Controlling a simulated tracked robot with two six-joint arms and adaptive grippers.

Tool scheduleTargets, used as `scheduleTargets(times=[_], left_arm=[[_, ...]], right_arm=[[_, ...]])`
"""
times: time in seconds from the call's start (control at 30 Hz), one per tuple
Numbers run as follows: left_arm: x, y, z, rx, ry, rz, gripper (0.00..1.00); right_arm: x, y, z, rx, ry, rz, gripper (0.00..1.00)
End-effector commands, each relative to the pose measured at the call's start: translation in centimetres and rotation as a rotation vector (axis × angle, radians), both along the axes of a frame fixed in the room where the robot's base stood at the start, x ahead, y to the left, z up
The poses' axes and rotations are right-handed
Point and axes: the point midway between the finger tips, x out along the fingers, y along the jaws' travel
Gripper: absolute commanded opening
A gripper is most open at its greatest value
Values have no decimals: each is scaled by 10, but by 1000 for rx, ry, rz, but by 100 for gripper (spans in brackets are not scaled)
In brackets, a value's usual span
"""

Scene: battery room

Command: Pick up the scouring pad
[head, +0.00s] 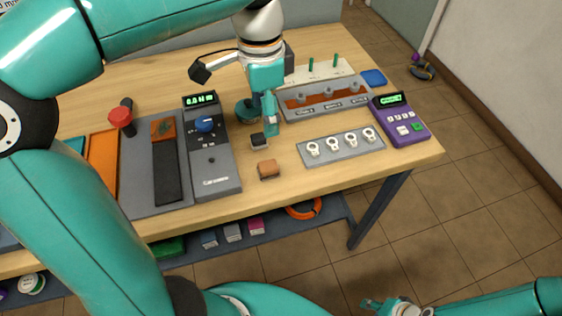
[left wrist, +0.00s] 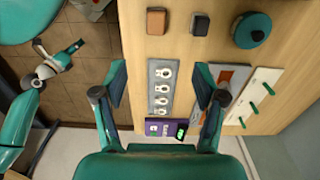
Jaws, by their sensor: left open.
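I cannot tell for certain which thing is the scouring pad. A small brown block (head: 267,169) lies near the front of the wooden bench. A small black block (head: 259,141) lies just behind it. A flat blue square (head: 373,77) lies at the back right. My left gripper (head: 268,117) is above the bench, near the black block. In the left wrist view its open jaws (left wrist: 161,82) hold nothing; the brown block (left wrist: 156,21) and black block (left wrist: 200,24) lie beyond the fingertips. My right gripper (head: 388,306) is low at the bottom right, off the bench.
A round teal thing (head: 246,112) stands behind the black block. A grey strip with white rings (head: 340,148), a purple meter (head: 400,118) and a grey meter (head: 212,160) stand nearby. Green pegs rise from a pale board (head: 318,72). Bare wood surrounds the brown block.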

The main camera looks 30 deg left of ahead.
Motion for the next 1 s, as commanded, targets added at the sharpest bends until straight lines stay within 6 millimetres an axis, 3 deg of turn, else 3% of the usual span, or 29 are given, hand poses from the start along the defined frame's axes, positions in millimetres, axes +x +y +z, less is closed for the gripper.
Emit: scheduleTargets(times=[0.5, 0.83, 1.0], left_arm=[[4, -7, -97, 2, 7, -26, 71], [2, -8, -120, 1, 6, -27, 71], [-3, -9, -144, 1, 8, -28, 71]], right_arm=[[-1, 0, -14, 0, 1, 0, 40], [0, 0, -15, 0, 1, 0, 40], [0, 0, -16, 0, 1, 0, 40]])
